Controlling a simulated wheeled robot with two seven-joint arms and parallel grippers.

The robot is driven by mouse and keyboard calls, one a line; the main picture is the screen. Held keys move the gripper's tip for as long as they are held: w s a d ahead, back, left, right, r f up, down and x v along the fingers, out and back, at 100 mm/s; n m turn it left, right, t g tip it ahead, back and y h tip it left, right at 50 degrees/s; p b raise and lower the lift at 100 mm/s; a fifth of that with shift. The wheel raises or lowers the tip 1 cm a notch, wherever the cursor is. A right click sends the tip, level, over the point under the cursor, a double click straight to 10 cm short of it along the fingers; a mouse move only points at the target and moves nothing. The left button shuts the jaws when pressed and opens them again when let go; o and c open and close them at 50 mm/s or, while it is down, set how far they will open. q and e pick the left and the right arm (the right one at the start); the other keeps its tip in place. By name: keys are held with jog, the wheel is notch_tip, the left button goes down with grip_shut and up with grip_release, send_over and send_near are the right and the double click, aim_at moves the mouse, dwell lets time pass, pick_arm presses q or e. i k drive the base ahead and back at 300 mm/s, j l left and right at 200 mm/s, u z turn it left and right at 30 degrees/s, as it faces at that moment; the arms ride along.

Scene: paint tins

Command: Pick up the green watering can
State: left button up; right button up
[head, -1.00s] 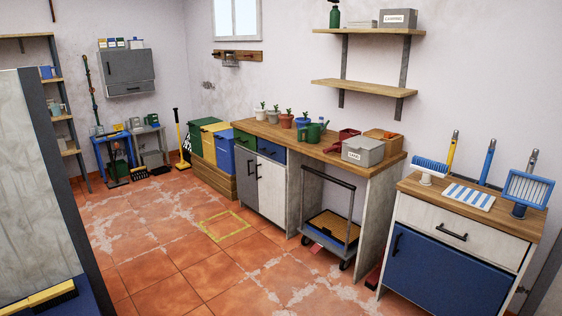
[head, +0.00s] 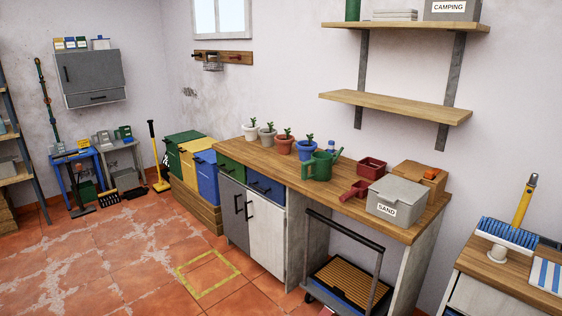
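The green watering can (head: 319,167) stands upright on the wooden top of the workbench (head: 337,199), near the middle of the head view. Neither of my grippers is in the head view.
Several potted plants (head: 268,136) line the bench's back left. A red container (head: 371,168), a grey SAND box (head: 396,201) and an orange-brown crate (head: 420,177) stand right of the can. A cart (head: 346,281) is under the bench. Floor (head: 120,265) in front is mostly clear.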

aim_at(321, 163)
jog(key=i, duration=2)
jog(key=z, duration=0.45)
